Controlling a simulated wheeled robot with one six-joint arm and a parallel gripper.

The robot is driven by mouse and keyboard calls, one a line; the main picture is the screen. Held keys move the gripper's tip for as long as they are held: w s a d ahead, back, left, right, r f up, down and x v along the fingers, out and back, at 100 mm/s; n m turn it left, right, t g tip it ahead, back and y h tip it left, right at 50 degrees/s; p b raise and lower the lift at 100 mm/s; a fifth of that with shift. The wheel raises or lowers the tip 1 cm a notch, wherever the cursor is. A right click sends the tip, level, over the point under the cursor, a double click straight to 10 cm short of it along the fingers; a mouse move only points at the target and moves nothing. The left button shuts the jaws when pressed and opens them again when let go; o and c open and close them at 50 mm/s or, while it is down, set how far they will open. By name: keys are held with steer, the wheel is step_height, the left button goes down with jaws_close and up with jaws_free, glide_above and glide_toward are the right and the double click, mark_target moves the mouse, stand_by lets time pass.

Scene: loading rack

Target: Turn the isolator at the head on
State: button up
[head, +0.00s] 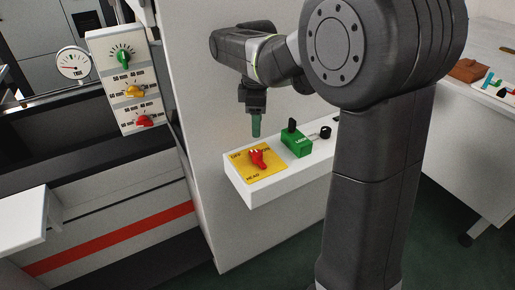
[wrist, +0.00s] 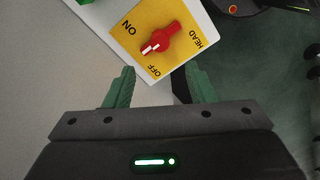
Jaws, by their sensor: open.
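The head isolator is a red rotary knob (head: 258,159) on a yellow plate (head: 266,174) marked OFF, ON and HEAD, at the near left end of a white ledge. In the wrist view the red knob (wrist: 162,40) lies just beyond the fingertips. Its white-marked end points between the ON and OFF labels, and I cannot tell that it sits squarely at either. My gripper (head: 256,130) hangs above and slightly behind the knob, with green fingers downward. In the wrist view my gripper (wrist: 160,74) is open and empty, its fingers apart and not touching the knob.
A green block with a black switch (head: 296,140) and a black knob (head: 325,132) stand further along the white ledge (head: 239,184). A panel with green, yellow and red knobs (head: 124,78) and a round gauge (head: 73,63) are at left. A table is at right.

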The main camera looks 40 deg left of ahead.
mark_target(257, 152)
step_height(257, 152, down, 10)
steer(key=shift+r, duration=0.1)
steer(key=shift+c, duration=0.2)
steer(key=c, duration=0.9)
